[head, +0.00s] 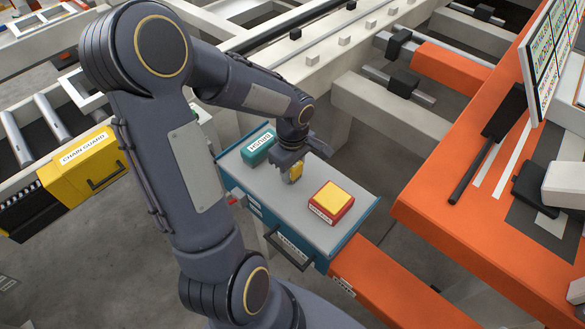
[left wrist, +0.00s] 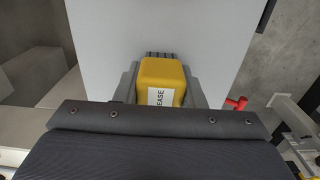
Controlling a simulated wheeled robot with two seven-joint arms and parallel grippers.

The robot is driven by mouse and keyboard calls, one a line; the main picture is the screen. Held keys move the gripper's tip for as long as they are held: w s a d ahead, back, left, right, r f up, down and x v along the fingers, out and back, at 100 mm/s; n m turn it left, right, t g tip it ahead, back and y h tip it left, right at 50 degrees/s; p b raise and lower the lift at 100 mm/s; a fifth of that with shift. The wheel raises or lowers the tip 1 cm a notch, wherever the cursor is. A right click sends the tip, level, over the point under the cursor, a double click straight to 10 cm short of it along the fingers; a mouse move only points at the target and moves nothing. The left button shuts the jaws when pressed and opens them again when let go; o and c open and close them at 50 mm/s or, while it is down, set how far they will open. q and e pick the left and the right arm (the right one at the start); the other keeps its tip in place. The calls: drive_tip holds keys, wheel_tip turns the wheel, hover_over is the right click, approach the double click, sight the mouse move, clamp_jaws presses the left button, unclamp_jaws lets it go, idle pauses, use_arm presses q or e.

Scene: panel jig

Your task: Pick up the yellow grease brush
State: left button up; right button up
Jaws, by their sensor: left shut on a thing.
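The yellow grease brush (head: 295,172) stands between the fingers of my left gripper (head: 291,170), over the grey top of a blue cabinet. In the left wrist view the brush (left wrist: 163,82) shows a yellow block with a white label reading "EASE", and dark bristles at its far end. My left gripper (left wrist: 163,88) is shut on it, with a finger on either side. I cannot tell whether the brush touches the cabinet top. My right gripper is not in view.
A teal box (head: 258,146) lies behind the gripper on the cabinet top (head: 285,220). A red box with a yellow top (head: 331,202) sits to the right. A yellow chain guard (head: 82,166) is at left; an orange bench (head: 480,190) is at right.

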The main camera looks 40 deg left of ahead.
use_arm(q)
drive_tip(key=shift+r, duration=0.45)
wheel_tip(320, 180, up, 3)
drive_tip(key=shift+s+f, duration=0.1)
drive_tip(key=shift+f, duration=0.1)
drive_tip(key=s+a+r+p, duration=0.1)
drive_tip(key=s+r, duration=0.8)
drive_tip(key=s, duration=0.4)
drive_tip(key=shift+s+r, duration=0.15)
drive_tip(key=shift+s, duration=0.25)
